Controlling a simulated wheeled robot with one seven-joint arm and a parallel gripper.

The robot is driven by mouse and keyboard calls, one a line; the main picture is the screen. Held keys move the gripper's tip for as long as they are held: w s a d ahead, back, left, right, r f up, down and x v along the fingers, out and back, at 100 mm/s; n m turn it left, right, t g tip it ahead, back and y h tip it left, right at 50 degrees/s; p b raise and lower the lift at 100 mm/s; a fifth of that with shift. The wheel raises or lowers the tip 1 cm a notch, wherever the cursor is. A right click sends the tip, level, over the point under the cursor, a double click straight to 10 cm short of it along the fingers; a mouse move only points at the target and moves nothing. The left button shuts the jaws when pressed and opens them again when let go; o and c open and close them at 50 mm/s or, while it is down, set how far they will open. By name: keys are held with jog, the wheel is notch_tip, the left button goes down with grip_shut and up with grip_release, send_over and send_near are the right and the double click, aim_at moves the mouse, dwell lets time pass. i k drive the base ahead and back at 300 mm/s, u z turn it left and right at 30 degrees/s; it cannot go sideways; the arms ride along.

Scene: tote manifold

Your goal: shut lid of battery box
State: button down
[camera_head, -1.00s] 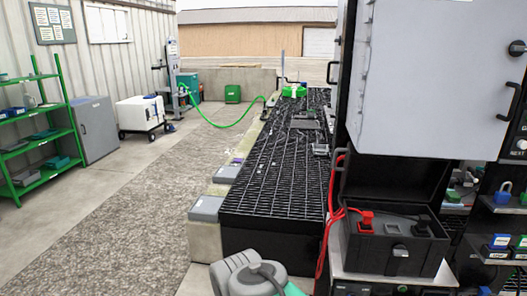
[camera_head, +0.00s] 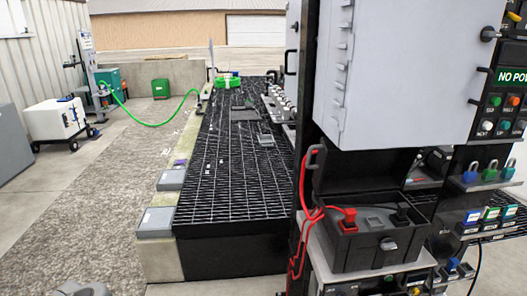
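The black battery box (camera_head: 370,251) sits on a shelf at the lower right of the head view. Its lid (camera_head: 365,170) stands open and upright behind it, under a grey cabinet. A red connector (camera_head: 347,222) and a black connector (camera_head: 401,213) sit on top of the battery inside the box. Red cables run from the red connector over the box's left side. A latch shows on the box's front. My gripper is not in view; only a grey rounded part, probably of my arm, shows at the bottom left edge.
The grey cabinet (camera_head: 395,75) hangs just above the lid. Padlocks (camera_head: 489,173) and small coloured blocks (camera_head: 490,214) stand on shelves to the right. A black grating platform (camera_head: 235,180) lies left of the box. The gravel strip (camera_head: 100,215) farther left is open.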

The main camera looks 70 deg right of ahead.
aim_at(336, 171)
jog(key=z, duration=0.2)
jog(key=i, duration=0.9)
jog(key=z, duration=0.95)
jog(key=i, duration=0.65)
jog(key=z, duration=0.6)
